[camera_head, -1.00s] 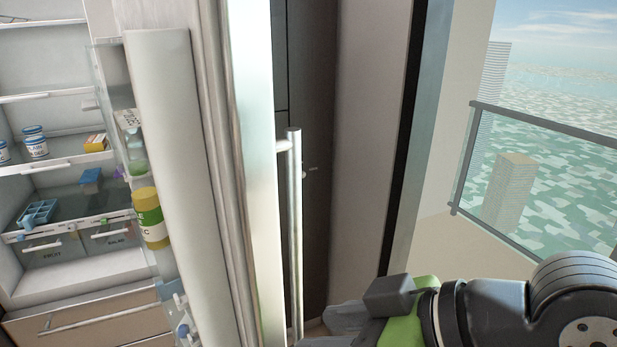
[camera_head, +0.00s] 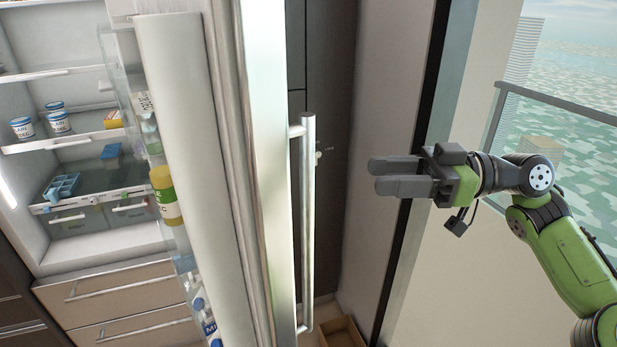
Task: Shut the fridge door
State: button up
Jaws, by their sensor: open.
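The fridge door (camera_head: 190,130) stands open in the head view, its edge towards me and its shelved inner side facing left. Its long vertical metal handle (camera_head: 308,225) is on the right, outer side of the door. The lit fridge interior (camera_head: 85,160) shows at the left with shelves and drawers. My gripper (camera_head: 372,176) is to the right of the handle, fingers pointing left, open and empty. It appears apart from the handle and door.
Door shelves hold a yellow-and-green container (camera_head: 166,195) and other items. Jars (camera_head: 57,117) and a blue tray (camera_head: 61,187) are inside the fridge. Wooden drawers (camera_head: 120,295) lie below. A dark cabinet (camera_head: 330,120) stands behind the handle. A railing (camera_head: 560,108) shows outside at the right.

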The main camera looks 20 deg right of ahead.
aim_at(308, 176)
jog(key=b+x, duration=0.1)
jog(key=x, duration=1.1)
jog(key=shift+w+f, duration=0.1)
jog(key=shift+f, duration=0.05)
grip_shut()
